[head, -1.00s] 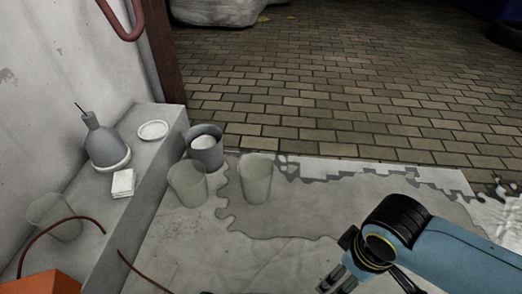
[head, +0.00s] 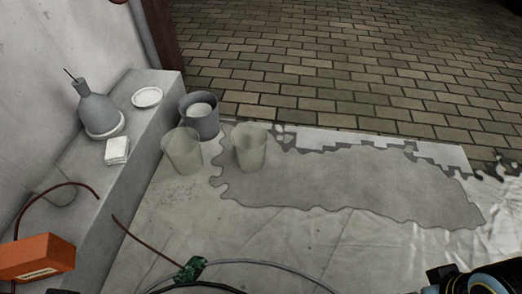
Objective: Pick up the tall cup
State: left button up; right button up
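Two translucent cups stand upright on the sheeted floor in the head view. The narrower, taller-looking one (head: 251,150) is at the edge of the dark wet patch; a wider one (head: 181,153) stands to its left. I cannot say for certain which is the tall cup. Another clear cup (head: 60,190) is on the grey ledge, faint behind a red cable. Part of my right gripper or wrist (head: 440,274) shows at the bottom right corner, far from the cups; its fingers cannot be made out. My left gripper is not in view.
A grey pot (head: 199,121) stands behind the cups. The ledge (head: 150,113) holds a grey bottle-shaped lamp (head: 95,108), white dish (head: 147,97), white block (head: 117,150) and orange brick (head: 37,257). A green board (head: 190,270) with cables lies in front. The sheet's middle is clear.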

aim_at(249, 139)
jog(key=i+l+u, duration=0.2)
jog(key=i+u, duration=0.15)
jog(key=i+l+u, duration=0.4)
jog(key=j, duration=0.1)
